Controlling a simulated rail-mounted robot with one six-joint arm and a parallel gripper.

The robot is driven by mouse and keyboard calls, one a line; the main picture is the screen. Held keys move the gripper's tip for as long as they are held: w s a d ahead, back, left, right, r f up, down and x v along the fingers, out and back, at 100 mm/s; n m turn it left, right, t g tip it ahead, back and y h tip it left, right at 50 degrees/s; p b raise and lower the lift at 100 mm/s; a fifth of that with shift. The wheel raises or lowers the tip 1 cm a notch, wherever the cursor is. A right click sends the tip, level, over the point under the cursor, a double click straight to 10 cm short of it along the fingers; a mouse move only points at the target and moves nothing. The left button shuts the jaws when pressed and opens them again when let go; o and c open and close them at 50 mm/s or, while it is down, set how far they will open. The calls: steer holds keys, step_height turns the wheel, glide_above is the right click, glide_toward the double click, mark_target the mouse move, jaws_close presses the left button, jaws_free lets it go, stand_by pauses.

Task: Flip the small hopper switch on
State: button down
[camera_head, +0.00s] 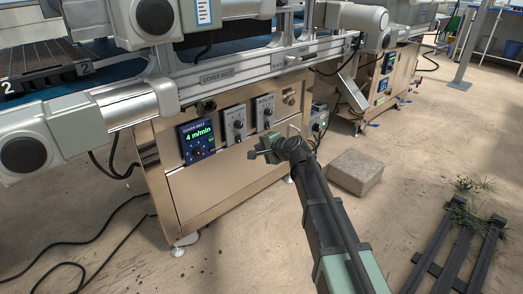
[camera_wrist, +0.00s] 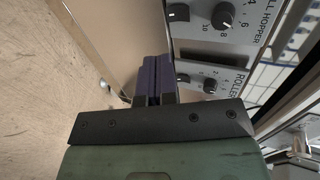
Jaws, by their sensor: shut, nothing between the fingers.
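The small hopper panel (camera_wrist: 204,28) is a grey plate at the top right of the wrist view, its label cut to "LL HOPPER". It has a numbered dial knob (camera_wrist: 223,15) and a black switch (camera_wrist: 178,13); I cannot tell the switch's position. In the head view, the grey knob panel (camera_head: 235,125) left of the roller panel has a label too small to read. My gripper (camera_head: 254,155) is in front of and below these panels. In the wrist view its purple fingers (camera_wrist: 157,64) are shut and empty, apart from the switch.
The roller panel (camera_wrist: 193,70) sits beside the hopper panel, with its own knob (camera_wrist: 210,86) and switch (camera_wrist: 183,78). The cover belt display (camera_head: 197,139) reads 4 m/min. A concrete block (camera_head: 355,172) and dark rack (camera_head: 455,240) lie on the floor.

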mark_target(239, 139)
steer(key=x, duration=0.3)
steer(key=b+x, duration=0.1)
steer(key=x, duration=0.2)
steer(key=r+b+x, duration=0.1)
steer(key=x, duration=0.3)
steer(key=shift+w+a, duration=0.15)
steer(key=shift+w+a, duration=0.15)
steer(key=shift+w, duration=0.05)
steer(key=shift+r, duration=0.1)
steer(key=shift+r+p, duration=0.55)
steer(key=shift+r, duration=0.1)
steer(key=shift+w+f, duration=0.1)
steer(key=shift+w, duration=0.05)
